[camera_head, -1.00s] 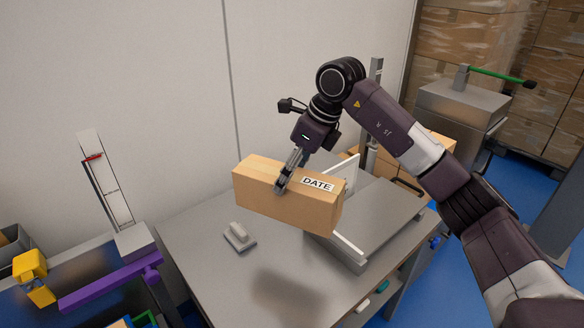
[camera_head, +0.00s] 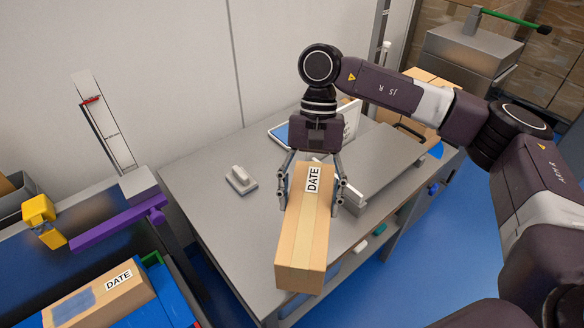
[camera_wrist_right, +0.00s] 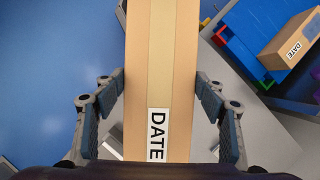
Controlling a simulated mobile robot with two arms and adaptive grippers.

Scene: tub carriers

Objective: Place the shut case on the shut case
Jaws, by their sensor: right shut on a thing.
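My right gripper (camera_head: 312,192) is shut on a closed cardboard case (camera_head: 301,238) with a DATE label, its fingers on the two long sides. The case is held up in front of the table, its near end reaching past the table's front edge. In the right wrist view the held case (camera_wrist_right: 161,70) fills the middle between the finger pads. A second closed case (camera_head: 98,300) with a DATE label and a blue-grey patch sits at the lower left, in or on a blue tub; it also shows in the right wrist view (camera_wrist_right: 292,42). My left gripper is not in view.
The grey table (camera_head: 228,208) holds a small handled block (camera_head: 241,180) and a flat metal machine (camera_head: 383,160). A purple bar (camera_head: 118,222) and a yellow part (camera_head: 40,214) stand near the blue tub (camera_head: 172,300). Blue floor is clear between.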

